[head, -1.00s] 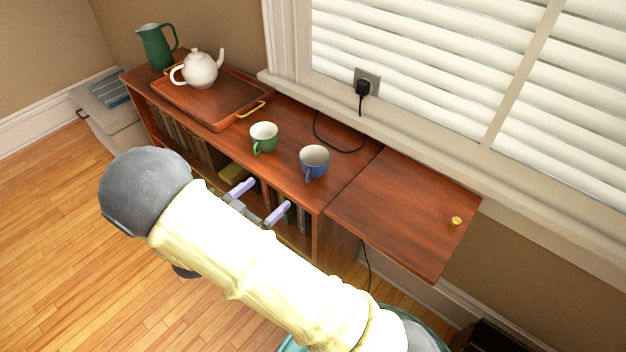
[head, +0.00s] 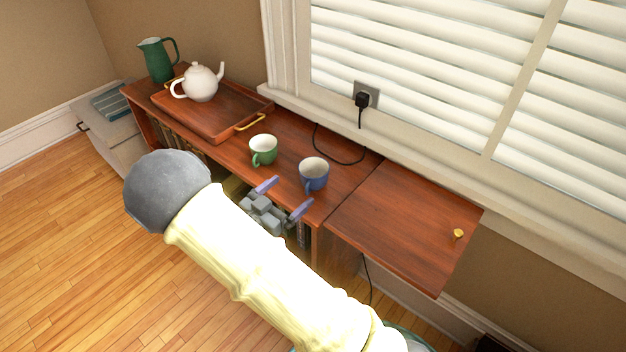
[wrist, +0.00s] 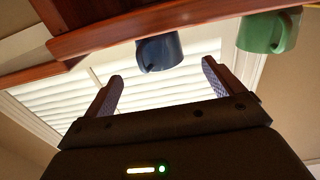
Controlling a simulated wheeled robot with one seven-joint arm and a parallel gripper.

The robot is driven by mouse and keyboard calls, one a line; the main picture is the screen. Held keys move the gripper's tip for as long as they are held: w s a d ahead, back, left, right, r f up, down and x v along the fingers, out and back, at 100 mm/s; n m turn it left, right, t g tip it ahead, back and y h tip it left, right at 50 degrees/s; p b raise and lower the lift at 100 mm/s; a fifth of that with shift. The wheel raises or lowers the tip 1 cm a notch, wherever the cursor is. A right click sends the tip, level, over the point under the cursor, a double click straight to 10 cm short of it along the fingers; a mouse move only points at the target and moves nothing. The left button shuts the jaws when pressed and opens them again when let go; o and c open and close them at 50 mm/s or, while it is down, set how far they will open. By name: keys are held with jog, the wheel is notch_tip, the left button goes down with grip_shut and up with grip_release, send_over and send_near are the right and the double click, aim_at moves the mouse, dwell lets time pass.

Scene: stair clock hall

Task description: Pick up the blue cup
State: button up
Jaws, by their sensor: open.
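The blue cup (head: 314,174) stands upright on the wooden cabinet top, near its front edge, with its handle towards the front. The green cup (head: 263,149) stands to its left. My gripper (head: 286,196) is open and empty at the cabinet's front edge, just in front of the blue cup and slightly left of it. In the wrist view the picture is upside down; the blue cup (wrist: 159,52) shows beyond and between the two fingers (wrist: 160,78), apart from them. The green cup (wrist: 268,33) is off to the right there.
A wooden tray (head: 205,124) with a white teapot (head: 199,84) and a green pitcher (head: 157,60) stand at the left. A black cord (head: 334,158) runs behind the cups to a wall plug. The lower wooden flap (head: 405,215) at the right is bare except for a brass knob.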

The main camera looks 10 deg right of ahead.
aim_at(304, 178)
jog(key=shift+x, duration=1.9)
jog(key=b+x, duration=0.1)
jog(key=x, duration=0.4)
jog(key=shift+d, duration=0.15)
jog(key=shift+r, duration=0.1)
jog(key=c, duration=1.2)
jog(key=shift+r, duration=0.2)
